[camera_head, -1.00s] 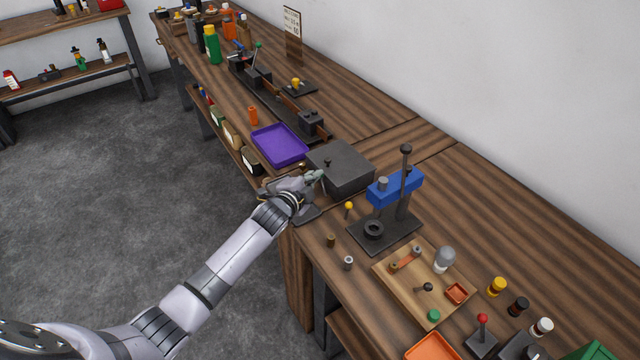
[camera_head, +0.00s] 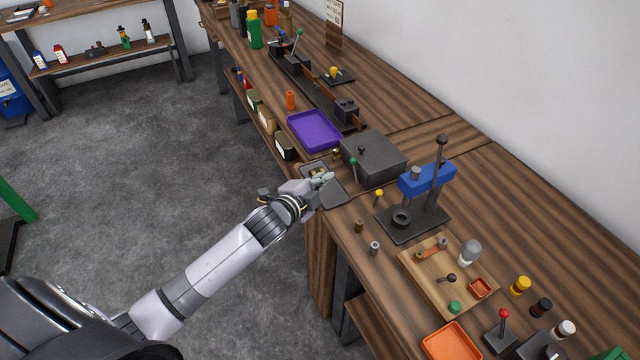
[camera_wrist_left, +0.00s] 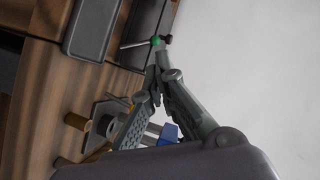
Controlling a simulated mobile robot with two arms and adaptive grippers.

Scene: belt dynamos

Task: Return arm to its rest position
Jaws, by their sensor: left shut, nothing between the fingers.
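My left arm comes in from the lower left in the head view. Its gripper (camera_head: 322,180) is at the bench's front edge, over a small grey tray (camera_head: 338,196) and in front of the dark grey box (camera_head: 375,157). In the left wrist view the gripper's fingers (camera_wrist_left: 157,72) meet at their tips and hold nothing. A green-knobbed lever (camera_wrist_left: 155,41) shows just beyond the fingertips there; I cannot tell its distance from them. The right gripper is not in view.
A purple tray (camera_head: 315,131) lies behind the small tray. A press with a blue head (camera_head: 426,180) and a wooden board (camera_head: 415,274) with small parts stand to the right. An orange tray (camera_head: 450,343) is at the front. Open floor (camera_head: 160,165) lies left of the bench.

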